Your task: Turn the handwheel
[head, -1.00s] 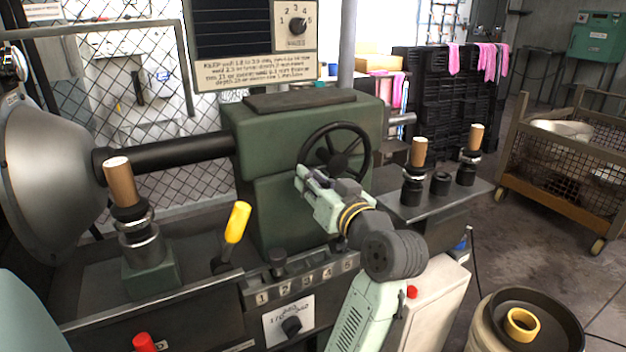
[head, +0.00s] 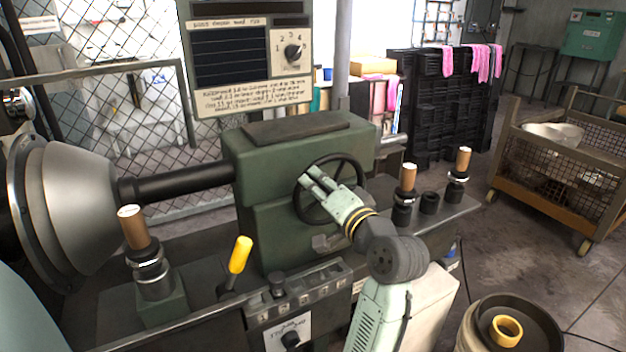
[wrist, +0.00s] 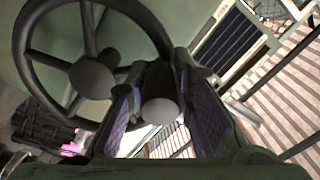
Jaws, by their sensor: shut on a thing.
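The handwheel (head: 334,157) is a dark spoked wheel on the front face of the green machine housing. In the wrist view its hub (wrist: 92,78), spokes and rim fill the upper left. A dark round-ended handle (wrist: 159,108) stands out from the rim. My gripper (head: 312,177) is at the upper left part of the wheel in the head view. In the wrist view my gripper (wrist: 163,112) has a finger on each side of the handle and is shut on it. The fingers hide the handle in the head view.
A yellow-knobbed lever (head: 239,255) and a wooden-handled post (head: 133,227) stand left of my arm. More wooden-handled posts (head: 408,178) stand on a shelf to the right. A drum (head: 530,325) is at the lower right, a mesh cart (head: 560,165) farther back.

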